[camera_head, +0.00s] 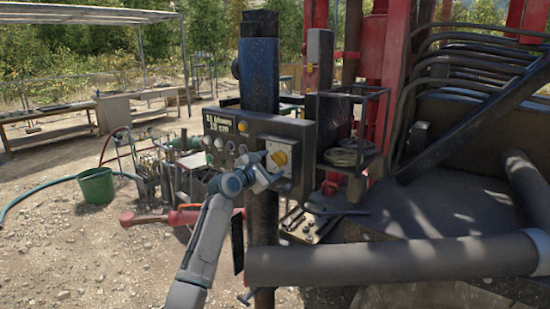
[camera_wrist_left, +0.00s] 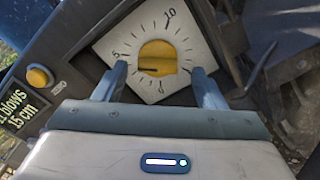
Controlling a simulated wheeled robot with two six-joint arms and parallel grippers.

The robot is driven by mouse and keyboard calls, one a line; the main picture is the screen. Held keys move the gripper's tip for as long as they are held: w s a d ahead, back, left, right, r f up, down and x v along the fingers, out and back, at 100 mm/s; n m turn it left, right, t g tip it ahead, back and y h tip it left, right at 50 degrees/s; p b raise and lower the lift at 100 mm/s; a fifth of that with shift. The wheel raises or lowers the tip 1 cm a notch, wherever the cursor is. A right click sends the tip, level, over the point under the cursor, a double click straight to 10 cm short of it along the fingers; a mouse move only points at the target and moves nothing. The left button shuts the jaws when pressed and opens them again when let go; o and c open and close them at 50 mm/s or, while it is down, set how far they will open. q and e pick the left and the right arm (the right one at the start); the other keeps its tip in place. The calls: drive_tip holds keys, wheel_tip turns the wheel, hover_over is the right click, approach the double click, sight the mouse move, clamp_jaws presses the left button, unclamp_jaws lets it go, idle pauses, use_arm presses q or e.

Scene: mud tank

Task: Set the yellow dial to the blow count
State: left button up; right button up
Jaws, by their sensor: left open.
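The yellow dial (camera_head: 279,158) sits on a pale square plate on the dark control panel (camera_head: 295,130). In the left wrist view the dial (camera_wrist_left: 158,55) is round, with a dark slot across its lower part, and a numbered scale surrounds it. The display (camera_head: 220,124) appears to read 11 blows, 15 cm; its first figures are cut off in the wrist view (camera_wrist_left: 20,108). My left gripper (camera_head: 270,174) is open just in front of the dial. In the wrist view its fingers (camera_wrist_left: 159,70) stand on either side of the dial, apart from it. My right gripper is not in view.
A yellow button (camera_wrist_left: 39,76) marked ZERO is beside the dial plate. A dark post (camera_head: 260,75) rises behind the panel. A wire basket (camera_head: 350,130) is right of the dial. A thick grey pipe (camera_head: 400,260) crosses the lower right. A green bucket (camera_head: 96,185) stands at left.

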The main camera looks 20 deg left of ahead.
sight(278, 160)
use_arm(q)
drive_tip(key=shift+x, duration=0.85)
drive_tip(key=shift+a+r, duration=0.1)
drive_tip(key=shift+r, duration=0.1)
drive_tip(key=shift+w+f, duration=0.1)
drive_tip(key=shift+w, duration=0.15)
drive_tip(key=c, duration=1)
drive_tip(key=shift+o, duration=0.2)
drive_tip(key=shift+f, duration=0.1)
